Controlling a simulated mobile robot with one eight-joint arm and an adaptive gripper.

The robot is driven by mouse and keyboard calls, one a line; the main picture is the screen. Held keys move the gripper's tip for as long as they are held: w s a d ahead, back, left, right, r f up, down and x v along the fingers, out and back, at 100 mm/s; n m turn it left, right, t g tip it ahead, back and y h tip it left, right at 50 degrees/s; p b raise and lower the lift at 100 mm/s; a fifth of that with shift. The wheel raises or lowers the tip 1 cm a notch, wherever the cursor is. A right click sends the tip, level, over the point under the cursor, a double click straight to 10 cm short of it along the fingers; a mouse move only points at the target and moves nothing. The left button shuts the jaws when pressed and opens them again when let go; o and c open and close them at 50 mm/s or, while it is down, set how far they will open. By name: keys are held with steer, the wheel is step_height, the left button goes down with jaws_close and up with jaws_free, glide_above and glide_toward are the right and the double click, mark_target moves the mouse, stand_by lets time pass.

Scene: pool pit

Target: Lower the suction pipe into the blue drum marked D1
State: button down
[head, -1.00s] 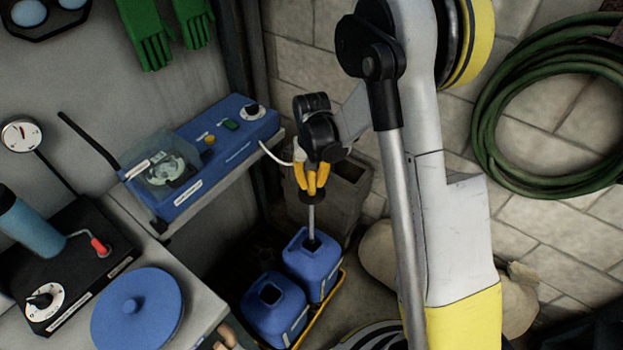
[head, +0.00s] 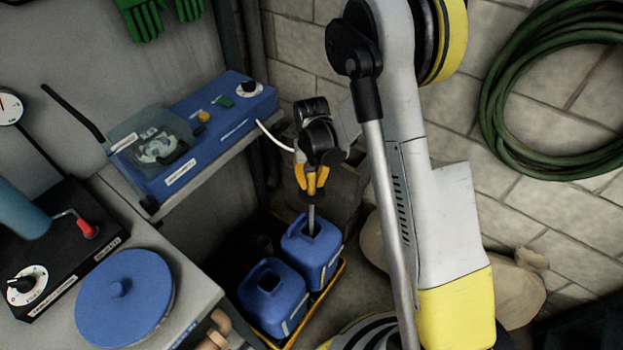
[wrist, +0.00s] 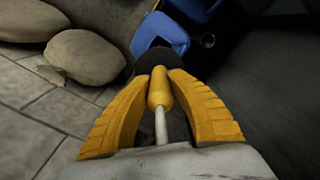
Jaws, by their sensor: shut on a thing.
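My gripper (head: 312,184) has its yellow fingers shut on the suction pipe (head: 311,219), a thin grey rod below a black disc. In the wrist view the fingers pinch the pipe's yellow grip (wrist: 159,88), with the black disc beyond. The pipe is near upright and its lower end is hidden inside the square opening of the rear blue drum (head: 325,258). A second blue drum (head: 262,312) with an open top stands in front of it. Both have white labels that I cannot read, so I cannot tell which is D1.
The drums stand in a yellow-edged tray (head: 325,297). A bench with a blue pump unit (head: 195,130) and a round blue lid (head: 124,300) is on the left. Tan sacks (head: 520,290) lie right of my arm. A green hose (head: 495,110) hangs on the wall.

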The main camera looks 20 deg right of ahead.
steer(key=b, duration=0.4)
glide_above(311, 220)
steer(key=shift+w+d+f, duration=0.1)
steer(key=shift+w+f, duration=0.1)
steer(key=shift+f, duration=1.55)
steer(key=shift+w+d+f, duration=0.1)
steer(key=shift+w+f, duration=0.05)
steer(key=shift+f, duration=9)
steer(key=c, duration=1.2)
jaws_free()
steer(key=shift+c, duration=0.2)
step_height(311, 220, up, 12)
